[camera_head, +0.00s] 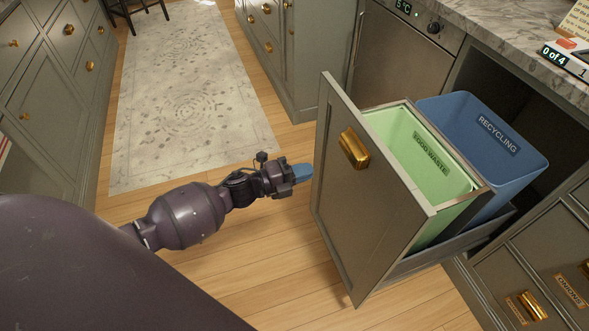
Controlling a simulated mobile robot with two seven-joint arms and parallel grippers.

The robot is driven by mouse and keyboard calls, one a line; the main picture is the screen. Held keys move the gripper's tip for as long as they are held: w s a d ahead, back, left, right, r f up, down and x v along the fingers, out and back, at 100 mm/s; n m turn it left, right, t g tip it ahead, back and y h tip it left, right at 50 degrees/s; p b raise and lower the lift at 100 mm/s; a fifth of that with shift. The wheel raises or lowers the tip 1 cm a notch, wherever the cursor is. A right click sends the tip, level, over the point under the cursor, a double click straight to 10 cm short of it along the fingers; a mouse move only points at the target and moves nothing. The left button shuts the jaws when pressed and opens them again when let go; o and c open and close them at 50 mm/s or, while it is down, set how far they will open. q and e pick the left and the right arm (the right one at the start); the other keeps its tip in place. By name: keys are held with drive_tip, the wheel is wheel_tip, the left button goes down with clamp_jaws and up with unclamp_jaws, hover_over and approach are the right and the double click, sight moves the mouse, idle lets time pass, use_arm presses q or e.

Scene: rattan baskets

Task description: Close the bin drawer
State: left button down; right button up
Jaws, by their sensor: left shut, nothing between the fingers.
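The bin drawer (358,215) is pulled out from the cabinet at the right. Its grey-green front panel has a brass handle (354,148) near the top. Inside stand a green food waste bin (400,135) and a blue recycling bin (497,165) behind it. My left gripper (300,172) is shut and empty, its blue fingertips close to the left edge of the front panel; whether they touch it I cannot tell. My right gripper is not in view.
A patterned rug (187,100) lies on the wood floor (220,265). Cabinets line the left and the back. A marble counter (510,35) runs above the open cavity at the right. Labelled drawers (545,270) with brass pulls are at the lower right. The floor before the drawer is clear.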

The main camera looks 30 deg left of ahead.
sight(344, 161)
use_arm(q)
drive_tip(key=b+x, duration=0.1)
drive_tip(key=x, duration=0.6)
drive_tip(key=shift+w+d+f, duration=0.1)
drive_tip(key=shift+w+d, duration=0.1)
drive_tip(key=shift+w, duration=0.05)
drive_tip(key=shift+w+d, duration=0.25)
drive_tip(key=shift+w, duration=0.05)
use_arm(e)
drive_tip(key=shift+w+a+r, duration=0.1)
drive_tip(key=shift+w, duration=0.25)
use_arm(q)
drive_tip(key=shift+w+d, duration=0.1)
drive_tip(key=shift+w, duration=0.05)
